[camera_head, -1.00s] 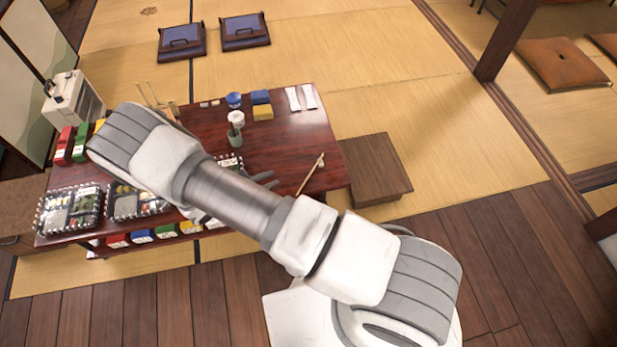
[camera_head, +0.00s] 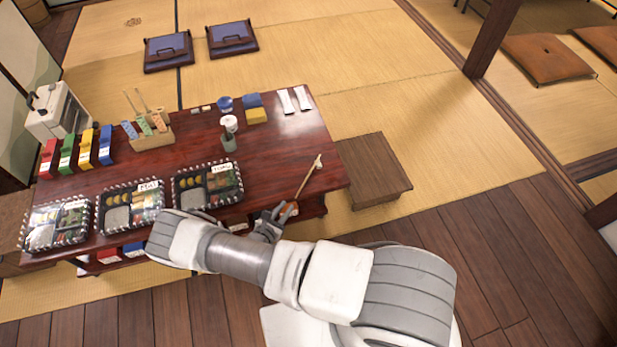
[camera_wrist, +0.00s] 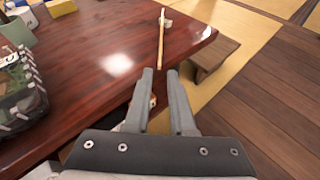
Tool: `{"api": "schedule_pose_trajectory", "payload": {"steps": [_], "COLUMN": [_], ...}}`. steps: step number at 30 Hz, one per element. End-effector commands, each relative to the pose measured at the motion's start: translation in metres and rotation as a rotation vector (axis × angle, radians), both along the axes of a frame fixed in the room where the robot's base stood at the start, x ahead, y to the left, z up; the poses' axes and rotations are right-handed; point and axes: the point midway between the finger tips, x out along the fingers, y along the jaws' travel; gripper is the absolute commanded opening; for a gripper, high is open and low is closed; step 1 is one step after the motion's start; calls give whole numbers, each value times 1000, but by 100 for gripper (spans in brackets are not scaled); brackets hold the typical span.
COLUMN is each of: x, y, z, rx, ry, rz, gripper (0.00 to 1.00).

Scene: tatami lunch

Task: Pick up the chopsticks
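The chopsticks (camera_head: 309,177) are a thin, light wooden pair near the right end of the dark red table. Their far end lies on a small pale rest (camera_head: 319,160). In the wrist view the chopsticks (camera_wrist: 161,42) point away from me, straight ahead of the fingers. My gripper (camera_head: 278,212) is at the table's front edge, near the chopsticks' near end. In the wrist view my gripper (camera_wrist: 160,74) is open, with nothing seen held between its fingers. The chopsticks' near end shows just beyond the fingertips; I cannot tell the height gap.
The table (camera_head: 275,160) also holds bento boxes (camera_head: 205,185), coloured cartons (camera_head: 85,147), a cup (camera_head: 228,143) and white packets (camera_head: 294,101). A low wooden stool (camera_head: 374,170) stands at the table's right end. The tabletop around the chopsticks is clear.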

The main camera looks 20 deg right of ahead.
Motion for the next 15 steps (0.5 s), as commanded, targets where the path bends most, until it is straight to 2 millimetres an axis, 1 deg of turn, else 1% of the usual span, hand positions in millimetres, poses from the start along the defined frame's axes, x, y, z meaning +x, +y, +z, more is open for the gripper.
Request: {"api": "schedule_pose_trajectory", "payload": {"steps": [1,6,9,15], "x": [7,28,34,41], "y": [-9,-26,-31,-37], "z": [-8,-18,-20,-24], "rx": [-1,0,1,1], "ry": [0,0,1,1], "rz": [-4,-2,-2,-2], "gripper": [22,22,22,22]}}
